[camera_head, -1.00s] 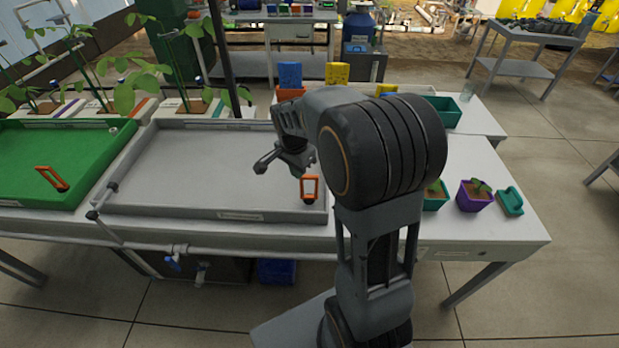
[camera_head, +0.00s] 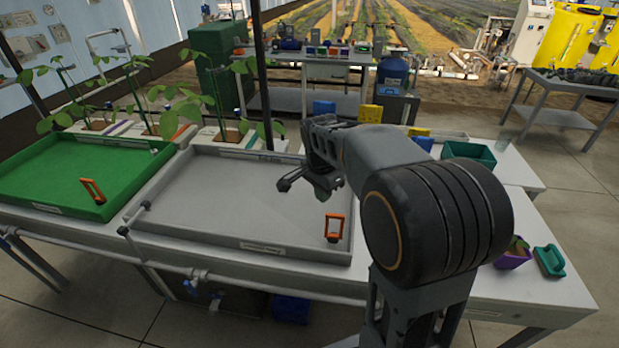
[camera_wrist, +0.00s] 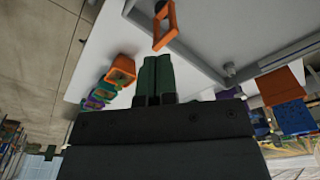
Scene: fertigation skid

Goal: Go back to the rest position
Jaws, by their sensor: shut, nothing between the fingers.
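My gripper (camera_head: 304,187) hangs over the right part of the grey tray (camera_head: 215,205) in the head view, clear of the tray floor. In the wrist view my gripper (camera_wrist: 155,62) shows its two dark green fingers side by side, shut with nothing between them. An orange handle (camera_head: 335,227) stands at the tray's front right corner. It also shows in the wrist view (camera_wrist: 163,27), beyond the fingertips and apart from them.
A green tray (camera_head: 60,195) with another orange handle (camera_head: 92,191) is at the left. A purple pot (camera_head: 513,253) and a teal handled item (camera_head: 549,261) stand on the bench at right. Tall plants and yellow and blue blocks stand behind the grey tray.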

